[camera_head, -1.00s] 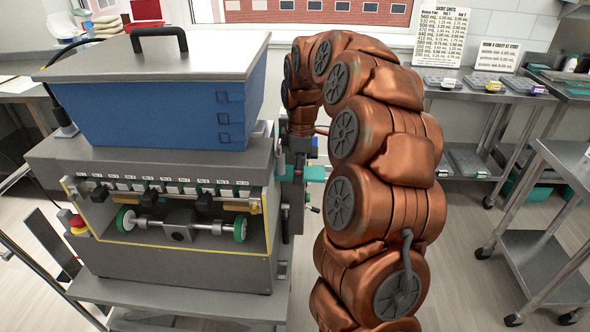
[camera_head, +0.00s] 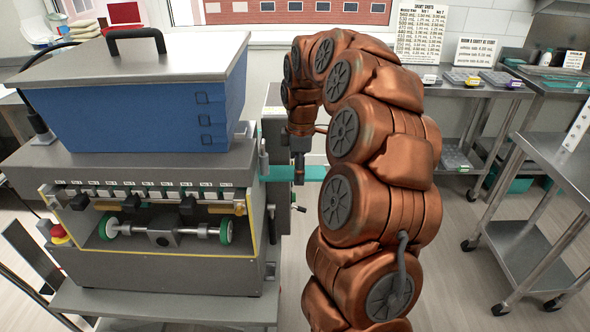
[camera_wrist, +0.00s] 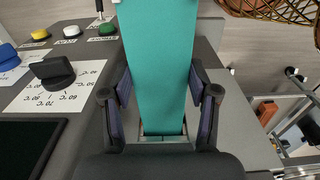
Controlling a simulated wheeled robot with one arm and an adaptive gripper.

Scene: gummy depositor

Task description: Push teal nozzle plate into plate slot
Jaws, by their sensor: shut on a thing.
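The teal nozzle plate (camera_head: 278,172) is a flat, level strip at the right side of the depositor. Its left end meets a grey fitting on that side, where the plate slot seems to be; the opening cannot be made out. My gripper (camera_head: 299,172) points down and is shut on the plate, with teal showing on both sides of it. In the wrist view the plate (camera_wrist: 158,55) runs between the two fingers of my gripper (camera_wrist: 160,95). How deep the plate sits in the slot is hidden.
The depositor (camera_head: 140,275) carries a blue hopper (camera_head: 140,115) with a grey lid. The wrist view shows a panel with a black dial (camera_wrist: 52,72) and coloured knobs beside the plate. Steel carts (camera_head: 530,215) stand at the right; floor between is clear.

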